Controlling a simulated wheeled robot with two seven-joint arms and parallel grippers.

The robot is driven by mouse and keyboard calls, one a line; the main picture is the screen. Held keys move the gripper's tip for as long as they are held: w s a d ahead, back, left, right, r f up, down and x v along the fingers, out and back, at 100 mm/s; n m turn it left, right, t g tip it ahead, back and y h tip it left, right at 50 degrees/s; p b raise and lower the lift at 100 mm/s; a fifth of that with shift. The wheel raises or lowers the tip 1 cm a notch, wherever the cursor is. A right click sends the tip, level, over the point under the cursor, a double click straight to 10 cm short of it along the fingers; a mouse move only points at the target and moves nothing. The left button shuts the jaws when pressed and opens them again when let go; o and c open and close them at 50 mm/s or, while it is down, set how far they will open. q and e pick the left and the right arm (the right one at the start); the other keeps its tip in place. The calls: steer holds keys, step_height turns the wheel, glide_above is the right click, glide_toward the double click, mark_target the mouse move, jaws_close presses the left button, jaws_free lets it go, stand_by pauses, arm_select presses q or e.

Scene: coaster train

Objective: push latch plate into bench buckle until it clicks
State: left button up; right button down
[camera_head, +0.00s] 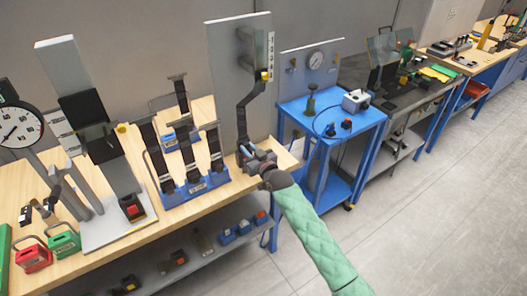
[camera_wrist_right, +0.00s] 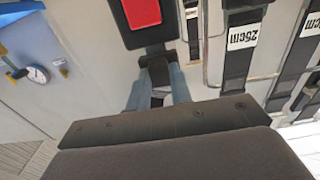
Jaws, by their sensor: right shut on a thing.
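My right gripper (camera_head: 258,160) is low in front of the tall grey panel (camera_head: 228,75), at the bench's right end. In the right wrist view its two blue-grey fingers (camera_wrist_right: 159,88) are shut on the latch plate (camera_wrist_right: 158,68), a small dark piece mostly hidden between them. The bench buckle (camera_wrist_right: 142,14), black with a red button, is just ahead of the fingertips, partly cut off by the top edge. The latch plate lines up closely with its near end; I cannot tell whether it is inside. A black strap (camera_head: 243,118) runs down the panel towards the gripper. My left gripper is not in view.
A blue rack (camera_head: 193,189) of upright straps stands left of the gripper; its labelled straps (camera_wrist_right: 245,40) show close by in the wrist view. A blue cart (camera_head: 335,115) with a gauge (camera_head: 316,60) stands to the right. A second red-button buckle (camera_head: 131,207) sits farther left.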

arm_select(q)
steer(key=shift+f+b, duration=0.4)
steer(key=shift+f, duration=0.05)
arm_select(e)
steer(key=shift+d+f, duration=0.1)
steer(key=shift+f, duration=0.6)
steer(key=c, duration=1.2)
jaws_free()
steer(key=shift+o, duration=0.2)
arm_select(q)
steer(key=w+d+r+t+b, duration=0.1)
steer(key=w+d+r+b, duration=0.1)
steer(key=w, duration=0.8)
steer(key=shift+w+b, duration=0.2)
steer(key=shift+b, duration=0.6)
arm_select(e)
steer(key=v, duration=0.8)
steer(key=shift+r, duration=0.15)
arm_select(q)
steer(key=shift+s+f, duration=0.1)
